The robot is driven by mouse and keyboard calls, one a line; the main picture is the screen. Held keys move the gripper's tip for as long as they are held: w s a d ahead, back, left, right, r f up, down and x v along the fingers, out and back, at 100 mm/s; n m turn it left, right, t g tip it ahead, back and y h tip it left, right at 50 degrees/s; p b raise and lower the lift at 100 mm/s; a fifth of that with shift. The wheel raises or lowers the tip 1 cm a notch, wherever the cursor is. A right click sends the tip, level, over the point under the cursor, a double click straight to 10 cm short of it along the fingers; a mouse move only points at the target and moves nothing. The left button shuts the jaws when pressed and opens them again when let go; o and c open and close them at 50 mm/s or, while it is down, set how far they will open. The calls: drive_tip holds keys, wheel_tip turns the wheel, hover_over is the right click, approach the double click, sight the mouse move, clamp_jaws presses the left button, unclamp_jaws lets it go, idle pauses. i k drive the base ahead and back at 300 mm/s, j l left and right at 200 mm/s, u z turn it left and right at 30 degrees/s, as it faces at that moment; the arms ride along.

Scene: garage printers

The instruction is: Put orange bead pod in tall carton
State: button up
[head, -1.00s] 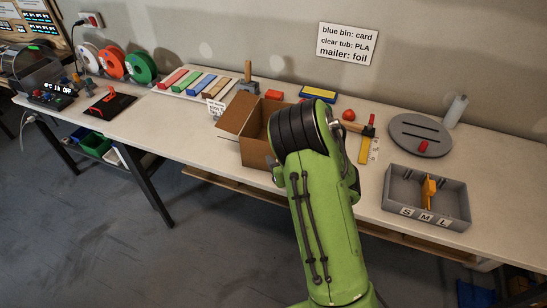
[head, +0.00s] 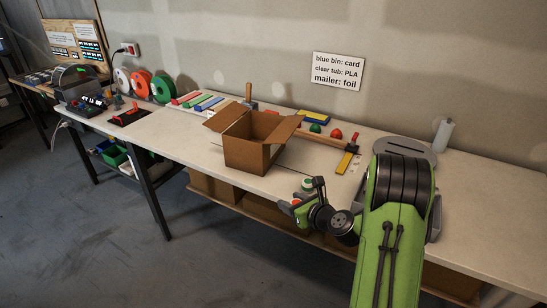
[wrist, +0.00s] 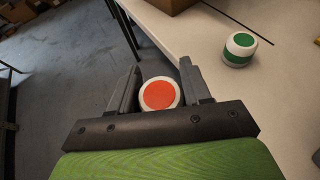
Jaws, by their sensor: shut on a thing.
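The orange bead pod (wrist: 159,94), a white round pod with an orange top, sits between the two grey fingers of my gripper (wrist: 159,88) in the wrist view. My gripper is shut on it. In the head view my gripper (head: 297,203) is low at the table's front edge, with a bit of the pod showing. The tall carton (head: 247,157), brown cardboard with its flaps open, stands on the table to the left of and beyond my gripper. Its lower edge shows at the top of the wrist view (wrist: 172,4). Its inside floor is hidden.
A white pod with a green top (wrist: 239,48) stands on the table right of my gripper. A yellow ruler-like piece (head: 345,162) and a red ball-like thing (head: 336,134) lie right of the carton.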

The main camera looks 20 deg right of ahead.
sight(248, 165)
drive_tip(key=i+l+u, duration=0.1)
drive_tip(key=i+l, duration=0.25)
drive_tip(key=i+l+u, duration=0.1)
drive_tip(key=i+l, duration=0.25)
drive_tip(key=l, duration=0.15)
